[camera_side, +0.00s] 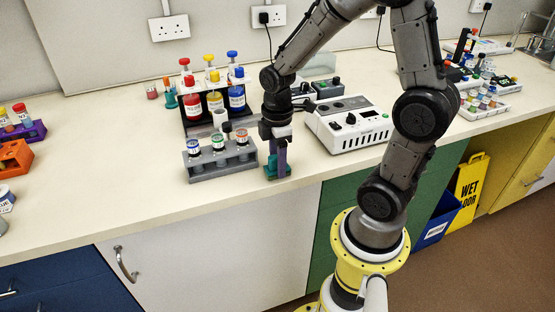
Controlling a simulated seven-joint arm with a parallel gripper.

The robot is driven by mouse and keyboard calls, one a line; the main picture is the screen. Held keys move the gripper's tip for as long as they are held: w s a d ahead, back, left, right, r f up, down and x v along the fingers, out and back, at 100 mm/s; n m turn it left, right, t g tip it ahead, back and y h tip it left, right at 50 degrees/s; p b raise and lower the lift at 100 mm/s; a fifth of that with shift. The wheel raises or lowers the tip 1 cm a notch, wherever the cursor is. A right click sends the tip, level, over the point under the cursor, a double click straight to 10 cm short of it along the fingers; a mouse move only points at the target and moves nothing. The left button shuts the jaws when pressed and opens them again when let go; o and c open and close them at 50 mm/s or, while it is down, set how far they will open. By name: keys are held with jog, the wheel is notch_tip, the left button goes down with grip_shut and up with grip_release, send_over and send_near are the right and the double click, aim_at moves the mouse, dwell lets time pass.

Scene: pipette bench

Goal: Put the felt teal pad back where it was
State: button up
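My gripper (278,168) points straight down near the front edge of the bench, just right of the grey vial rack. A small teal thing (269,171), which may be the felt teal pad, shows at the fingertips, close to the bench top. The fingers cover part of it. I cannot tell whether they are closed on it or only around it, or whether it touches the bench.
The grey rack (222,170) with several labelled vials stands close left. Behind it is a black rack (190,127) with red, yellow and blue bottles. A white device (347,124) stands to the right.

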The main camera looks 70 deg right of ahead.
jog(key=o, duration=0.3)
jog(key=shift+r, duration=0.1)
notch_tip(320, 180, up, 12)
jog(key=s+a+r+m+t, duration=0.2)
jog(key=s+a+m+t, duration=0.3)
jog(key=s+a+m, duration=0.2)
jog(key=shift+s+a+r+m+t, duration=0.25)
jog(key=shift+s+r+m+t, duration=0.05)
jog(key=shift+s+m, duration=0.8)
